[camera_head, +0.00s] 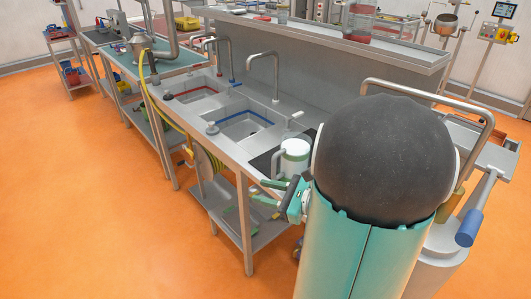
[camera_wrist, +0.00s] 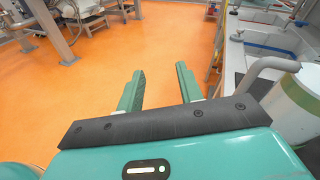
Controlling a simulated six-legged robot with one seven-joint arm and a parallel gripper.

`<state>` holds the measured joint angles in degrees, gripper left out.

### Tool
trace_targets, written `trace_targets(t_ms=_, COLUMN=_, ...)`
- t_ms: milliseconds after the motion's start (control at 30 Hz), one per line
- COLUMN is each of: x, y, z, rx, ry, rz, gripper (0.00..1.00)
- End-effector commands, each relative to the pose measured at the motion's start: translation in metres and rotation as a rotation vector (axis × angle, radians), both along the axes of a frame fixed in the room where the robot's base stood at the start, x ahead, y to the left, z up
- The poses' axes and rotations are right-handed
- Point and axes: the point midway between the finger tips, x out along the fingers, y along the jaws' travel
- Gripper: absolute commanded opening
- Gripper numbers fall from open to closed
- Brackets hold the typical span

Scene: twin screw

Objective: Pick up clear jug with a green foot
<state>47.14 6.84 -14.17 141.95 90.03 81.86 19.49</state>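My gripper (camera_head: 264,192) has green fingers and is beside the counter's front edge, left of and nearer than the jug. In the wrist view my gripper (camera_wrist: 160,82) is open, with only orange floor visible between its fingers.
The steel counter (camera_head: 216,141) holds two sinks, with a red-rimmed and a blue-rimmed basin (camera_head: 243,125). Tall taps rise behind them. A yellow hose (camera_head: 154,97) hangs at the counter's front. The orange floor (camera_head: 80,190) is clear on the left.

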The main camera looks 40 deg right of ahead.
Motion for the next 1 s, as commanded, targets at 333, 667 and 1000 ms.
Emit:
trace_targets(t_ms=333, x=-0.038, y=-0.114, z=-0.020, rx=0.246, ry=-0.100, rz=-0.434, gripper=0.36)
trace_targets(t_ms=667, x=0.023, y=-0.111, z=-0.020, rx=0.243, ry=-0.099, rz=-0.428, gripper=0.36)
trace_targets(t_ms=1000, x=0.056, y=-0.110, z=-0.020, rx=0.244, ry=-0.100, rz=-0.426, gripper=0.36)
